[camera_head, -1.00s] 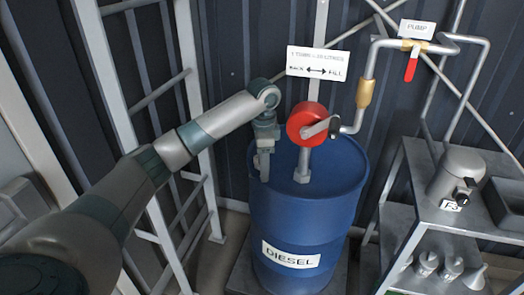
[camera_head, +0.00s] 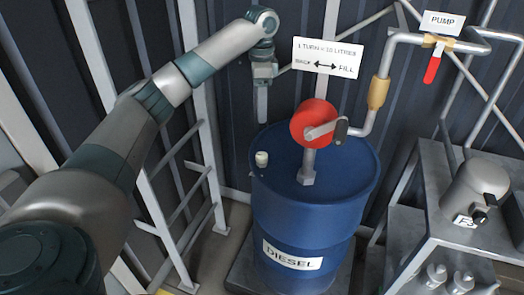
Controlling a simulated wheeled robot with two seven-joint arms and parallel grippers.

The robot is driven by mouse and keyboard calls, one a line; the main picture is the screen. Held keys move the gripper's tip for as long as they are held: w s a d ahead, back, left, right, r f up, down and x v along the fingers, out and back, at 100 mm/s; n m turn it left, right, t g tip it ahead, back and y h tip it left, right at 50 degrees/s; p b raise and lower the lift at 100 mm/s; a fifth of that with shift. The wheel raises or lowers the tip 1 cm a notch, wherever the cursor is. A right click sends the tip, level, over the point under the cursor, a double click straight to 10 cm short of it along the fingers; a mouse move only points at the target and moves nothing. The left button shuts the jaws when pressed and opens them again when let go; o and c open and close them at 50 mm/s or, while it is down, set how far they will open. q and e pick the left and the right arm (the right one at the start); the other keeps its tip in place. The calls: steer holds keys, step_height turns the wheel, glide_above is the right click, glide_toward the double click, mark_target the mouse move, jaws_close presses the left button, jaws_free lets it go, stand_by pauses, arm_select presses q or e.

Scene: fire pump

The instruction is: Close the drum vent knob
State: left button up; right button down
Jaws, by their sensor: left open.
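The drum vent knob (camera_head: 262,158) is a small cream-coloured cap on the left part of the top of the blue diesel drum (camera_head: 312,212). My left gripper (camera_head: 262,118) points straight down above the knob, with a clear gap between them. It looks empty, and its fingers overlap from this angle. My right gripper is out of the picture. A red rotary pump (camera_head: 311,122) with a grey crank handle (camera_head: 341,130) stands on the drum, to the right of the knob.
A pipe with a red lever (camera_head: 432,69) runs from the pump to the upper right. A ladder-like frame (camera_head: 205,150) stands behind my left arm. A sign (camera_head: 327,58) hangs above the pump.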

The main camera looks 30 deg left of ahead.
arm_select(q)
steer(key=p, duration=0.2)
glide_above(261, 155)
step_height(261, 155, down, 10)
steer(key=shift+f, duration=0.25)
step_height(261, 155, down, 6)
steer(key=shift+f+p, duration=0.1)
steer(key=shift+p, duration=0.65)
steer(key=shift+f, duration=0.4)
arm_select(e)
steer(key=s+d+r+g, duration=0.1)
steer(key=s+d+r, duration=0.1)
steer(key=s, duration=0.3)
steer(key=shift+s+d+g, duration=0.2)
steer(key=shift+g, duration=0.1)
arm_select(q)
steer(key=c, duration=1)
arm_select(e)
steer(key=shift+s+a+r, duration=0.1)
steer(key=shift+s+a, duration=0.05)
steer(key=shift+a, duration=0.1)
